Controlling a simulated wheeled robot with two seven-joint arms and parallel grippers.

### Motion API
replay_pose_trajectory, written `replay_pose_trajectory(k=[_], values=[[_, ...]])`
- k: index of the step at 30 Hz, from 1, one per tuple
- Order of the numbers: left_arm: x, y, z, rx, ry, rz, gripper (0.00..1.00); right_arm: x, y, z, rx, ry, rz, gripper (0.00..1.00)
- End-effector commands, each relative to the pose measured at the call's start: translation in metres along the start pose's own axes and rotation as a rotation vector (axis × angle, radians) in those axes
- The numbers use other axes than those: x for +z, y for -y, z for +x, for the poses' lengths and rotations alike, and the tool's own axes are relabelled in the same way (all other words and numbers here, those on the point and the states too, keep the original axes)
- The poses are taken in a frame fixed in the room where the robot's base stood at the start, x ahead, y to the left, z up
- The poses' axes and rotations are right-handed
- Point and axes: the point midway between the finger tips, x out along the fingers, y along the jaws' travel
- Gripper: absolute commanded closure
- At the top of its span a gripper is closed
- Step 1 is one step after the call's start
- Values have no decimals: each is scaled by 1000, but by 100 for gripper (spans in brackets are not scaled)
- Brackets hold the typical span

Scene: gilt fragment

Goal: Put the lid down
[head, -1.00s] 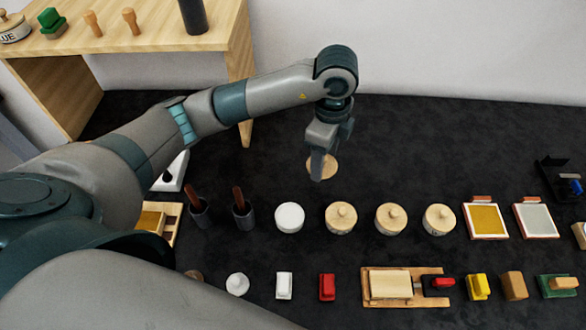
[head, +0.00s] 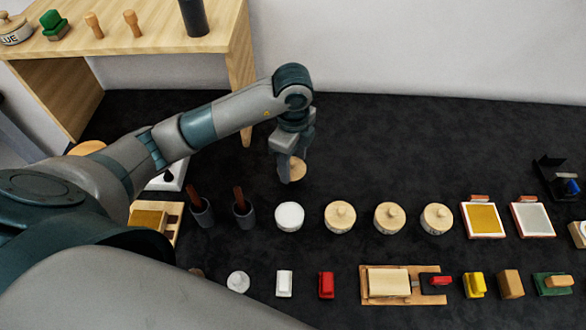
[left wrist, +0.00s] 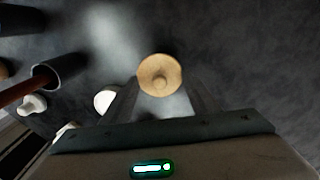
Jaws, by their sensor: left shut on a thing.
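A round wooden lid (head: 299,170) is in my left gripper (head: 287,174), which is shut on it and partly covers it in the head view. The lid with its knob also shows between the fingers in the left wrist view (left wrist: 160,75). It is held over the dark surface, behind the row of jars. A round white-topped jar (head: 289,216) without a wooden lid stands just in front of it. Three jars beside it wear wooden lids, the nearest being this one (head: 340,216). My right gripper is out of view.
Two dark cups with brown handles (head: 244,211) stand left of the white-topped jar. A front row holds small coloured blocks and a wooden board (head: 433,297). Yellow and grey framed pads (head: 482,220) lie at right. The dark surface behind the jars is clear.

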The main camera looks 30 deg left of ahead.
Motion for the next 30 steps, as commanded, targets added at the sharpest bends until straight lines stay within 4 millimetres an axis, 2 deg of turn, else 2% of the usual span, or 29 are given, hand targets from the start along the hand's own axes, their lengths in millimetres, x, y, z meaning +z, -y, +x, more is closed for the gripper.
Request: replay_pose_trajectory(k=[10, 23, 24, 25, 30], values=[[0, -1, 34, 3, 2, 0, 66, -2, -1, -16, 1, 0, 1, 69], [0, 0, 41, 0, 1, 0, 66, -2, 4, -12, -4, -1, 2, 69], [0, 0, 40, 0, 1, 0, 36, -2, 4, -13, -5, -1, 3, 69], [0, 0, 40, 0, 1, 0, 29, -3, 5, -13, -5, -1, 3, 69], [0, 0, 39, 0, 1, 0, 27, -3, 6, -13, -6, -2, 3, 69]])
